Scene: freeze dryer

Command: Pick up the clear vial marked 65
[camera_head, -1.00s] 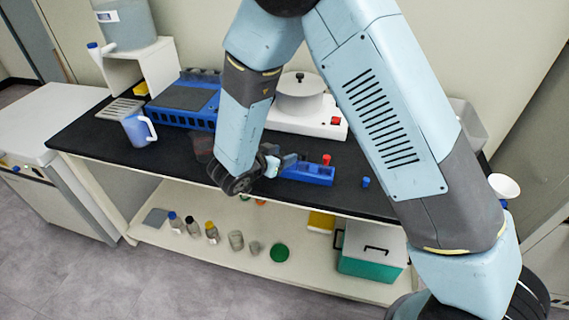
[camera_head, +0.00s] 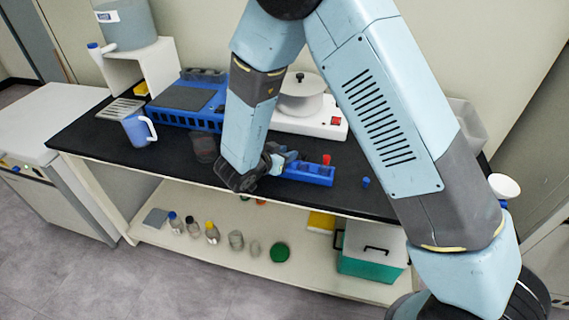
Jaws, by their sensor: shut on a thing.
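My gripper (camera_head: 288,157) is over the black bench at the left end of a small blue rack (camera_head: 308,174). It is small in the view and partly hidden by my own wrist. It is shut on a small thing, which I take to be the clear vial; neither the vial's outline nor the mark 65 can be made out. A red-topped piece (camera_head: 326,160) stands at the right part of the rack.
A small blue cap (camera_head: 366,182) lies right of the rack. Behind stands a white device with a round pot (camera_head: 300,96). A blue jug (camera_head: 138,130) and larger blue rack (camera_head: 190,118) are at left. Bottles (camera_head: 192,227) stand on the lower shelf.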

